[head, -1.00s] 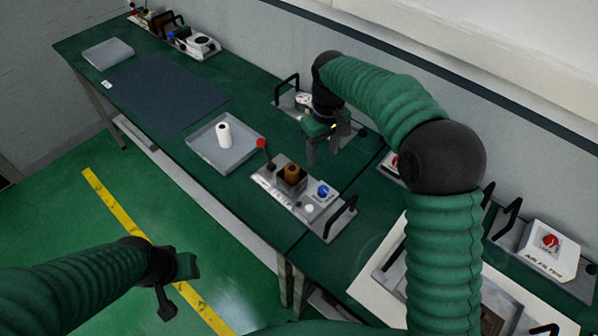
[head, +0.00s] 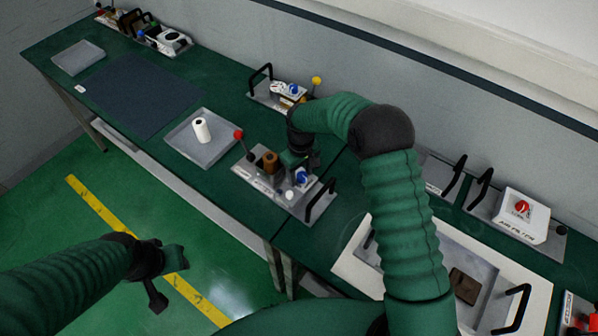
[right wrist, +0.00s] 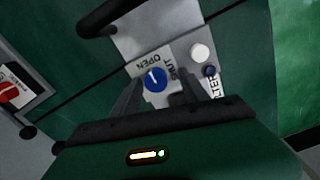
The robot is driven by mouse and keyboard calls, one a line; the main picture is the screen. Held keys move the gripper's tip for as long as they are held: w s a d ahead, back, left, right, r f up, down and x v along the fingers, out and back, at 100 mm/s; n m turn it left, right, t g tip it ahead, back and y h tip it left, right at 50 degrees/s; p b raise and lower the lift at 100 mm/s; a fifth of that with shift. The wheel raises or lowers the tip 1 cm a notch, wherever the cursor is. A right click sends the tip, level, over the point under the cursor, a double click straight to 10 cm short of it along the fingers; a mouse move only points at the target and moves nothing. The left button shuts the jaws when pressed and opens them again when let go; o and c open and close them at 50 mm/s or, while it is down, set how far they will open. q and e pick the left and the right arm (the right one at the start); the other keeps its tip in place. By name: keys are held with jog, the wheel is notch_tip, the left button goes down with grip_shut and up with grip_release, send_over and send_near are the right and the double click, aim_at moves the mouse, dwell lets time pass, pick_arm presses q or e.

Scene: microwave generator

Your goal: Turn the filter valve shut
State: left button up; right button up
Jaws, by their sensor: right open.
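The filter valve is a blue knob (head: 301,177) on a grey panel (head: 283,199) on the green bench. In the right wrist view the knob (right wrist: 155,79) shows a white mark that points toward the word OPEN; SHUT is printed to its right. My right gripper (right wrist: 158,92) is open, with one finger on each side of the knob in that view. I cannot tell whether the fingers touch it. In the head view the right gripper (head: 298,165) is just above the knob, partly hidden by its own wrist. My left gripper (head: 167,277) is open and empty over the floor.
A red-tipped lever (head: 240,136), a brown cylinder (head: 270,161), a white button (head: 289,195) and a black handle (head: 320,200) share the panel. A tray (head: 203,151) with a white roll (head: 202,130) lies left. An air filter box (head: 520,216) stands right.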

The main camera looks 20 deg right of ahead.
jog(key=shift+d+f, duration=0.15)
jog(key=shift+d, duration=0.6)
jog(key=shift+w+d, duration=0.1)
jog(key=shift+c, duration=2)
jog(key=shift+a, duration=0.3)
jog(key=shift+c, duration=1.2)
jog(key=shift+a, duration=0.65)
grip_shut()
jog(key=shift+d, duration=0.45)
jog(key=shift+d+m, duration=0.25)
jog(key=shift+m, duration=0.15)
jog(key=shift+a+m, duration=0.15)
jog(key=shift+m, duration=0.55)
jog(key=m, duration=0.2)
jog(key=shift+a+m+b, duration=0.3)
jog(key=shift+a+b, duration=0.05)
jog(key=shift+a, duration=0.05)
pick_arm(q)
jog(key=shift+w+d+f, duration=0.15)
jog(key=shift+d+f, duration=0.15)
jog(key=shift+d, duration=0.45)
pick_arm(e)
jog(key=shift+d, duration=0.4)
pick_arm(q)
jog(key=shift+a, duration=0.3)
pick_arm(e)
jog(key=shift+a, duration=0.3)
